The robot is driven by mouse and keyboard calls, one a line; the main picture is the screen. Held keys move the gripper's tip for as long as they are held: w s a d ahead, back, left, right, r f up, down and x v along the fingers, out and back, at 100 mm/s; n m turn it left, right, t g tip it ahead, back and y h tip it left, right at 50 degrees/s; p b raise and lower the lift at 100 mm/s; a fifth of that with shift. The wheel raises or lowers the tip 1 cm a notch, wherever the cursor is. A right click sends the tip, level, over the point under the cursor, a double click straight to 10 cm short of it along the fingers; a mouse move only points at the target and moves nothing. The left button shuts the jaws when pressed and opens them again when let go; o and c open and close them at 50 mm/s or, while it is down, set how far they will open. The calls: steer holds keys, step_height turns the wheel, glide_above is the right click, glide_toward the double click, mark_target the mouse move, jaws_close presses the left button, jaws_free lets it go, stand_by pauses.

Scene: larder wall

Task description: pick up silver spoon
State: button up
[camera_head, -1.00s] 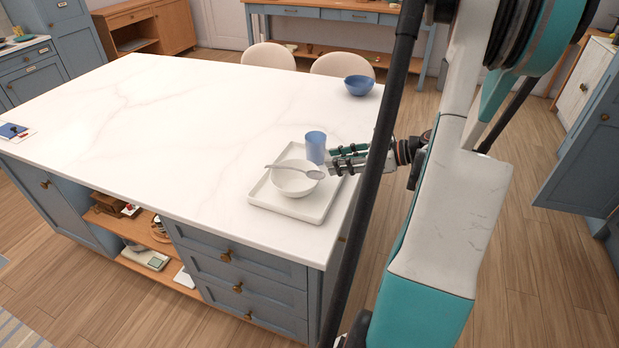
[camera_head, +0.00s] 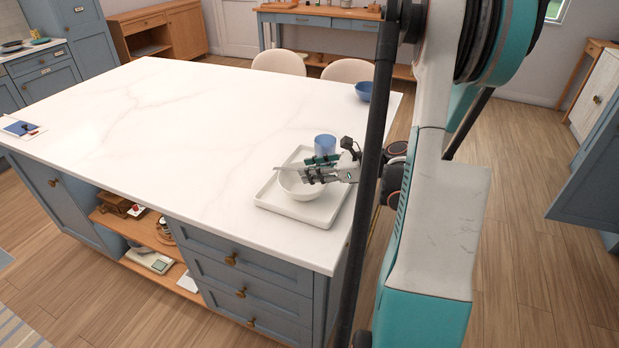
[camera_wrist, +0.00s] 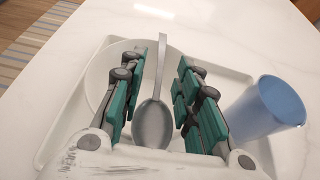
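The silver spoon (camera_wrist: 153,120) lies between the two fingers of my gripper (camera_wrist: 168,75) in the wrist view, its bowl near the palm and its handle pointing away. The fingers are apart, with a gap visible on both sides of the spoon. In the head view my gripper (camera_head: 318,170) is over the white bowl (camera_head: 300,188), and only the spoon's handle (camera_head: 284,168) shows left of the fingers. The white bowl also shows behind the fingers in the wrist view (camera_wrist: 98,75). Whether the spoon touches the bowl's rim is hidden.
The bowl stands on a white tray (camera_head: 268,201) near the island's right edge. A blue cup (camera_head: 325,144) stands on the tray close beside my gripper. A blue bowl (camera_head: 363,91) is farther back. The white countertop (camera_head: 170,120) to the left is mostly clear.

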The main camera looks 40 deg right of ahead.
steer(key=shift+x, duration=0.9)
jaws_close()
step_height(320, 180, up, 20)
steer(key=p, duration=0.6)
